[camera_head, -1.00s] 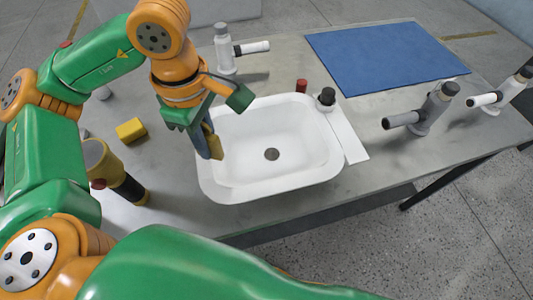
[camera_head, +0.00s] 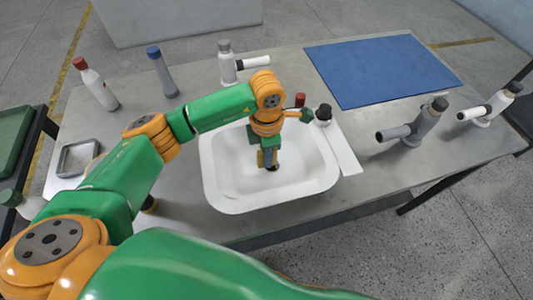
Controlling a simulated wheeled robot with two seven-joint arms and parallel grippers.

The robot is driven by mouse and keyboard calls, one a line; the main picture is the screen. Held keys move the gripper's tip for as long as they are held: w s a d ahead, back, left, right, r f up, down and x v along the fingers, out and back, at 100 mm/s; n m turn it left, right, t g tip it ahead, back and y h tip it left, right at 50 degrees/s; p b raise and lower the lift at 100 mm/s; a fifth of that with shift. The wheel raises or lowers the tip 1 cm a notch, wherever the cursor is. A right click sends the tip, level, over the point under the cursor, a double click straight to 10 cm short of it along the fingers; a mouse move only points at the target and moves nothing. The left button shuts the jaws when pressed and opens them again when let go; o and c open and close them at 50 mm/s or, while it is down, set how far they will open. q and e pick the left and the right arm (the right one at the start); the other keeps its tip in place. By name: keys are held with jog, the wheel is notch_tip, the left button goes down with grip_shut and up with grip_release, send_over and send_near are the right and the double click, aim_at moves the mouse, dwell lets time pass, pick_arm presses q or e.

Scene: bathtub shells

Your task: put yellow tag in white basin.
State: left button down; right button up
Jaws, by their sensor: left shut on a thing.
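The white basin (camera_head: 225,189) sits on the grey table, a rounded rectangular sink with a dark drain in its floor. My left gripper (camera_head: 267,163) points down inside the basin, over the area of the drain, and is shut on the yellow tag (camera_head: 261,158). Only a small yellowish part of the tag shows; the jaws hide the rest. I cannot tell whether the tag touches the basin floor. My right gripper is not in view.
A blue mat (camera_head: 380,70) lies at the back right. Grey (camera_head: 415,125) and white (camera_head: 492,105) faucets stand right of the basin. A dark-capped bottle (camera_head: 323,114) is by its right rim. Bottles (camera_head: 95,84) and a metal tray (camera_head: 78,158) are on the left.

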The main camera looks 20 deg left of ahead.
pick_arm(q)
jog(key=shift+f, duration=0.6)
jog(key=shift+f, duration=0.15)
jog(key=c, duration=0.8)
grip_release()
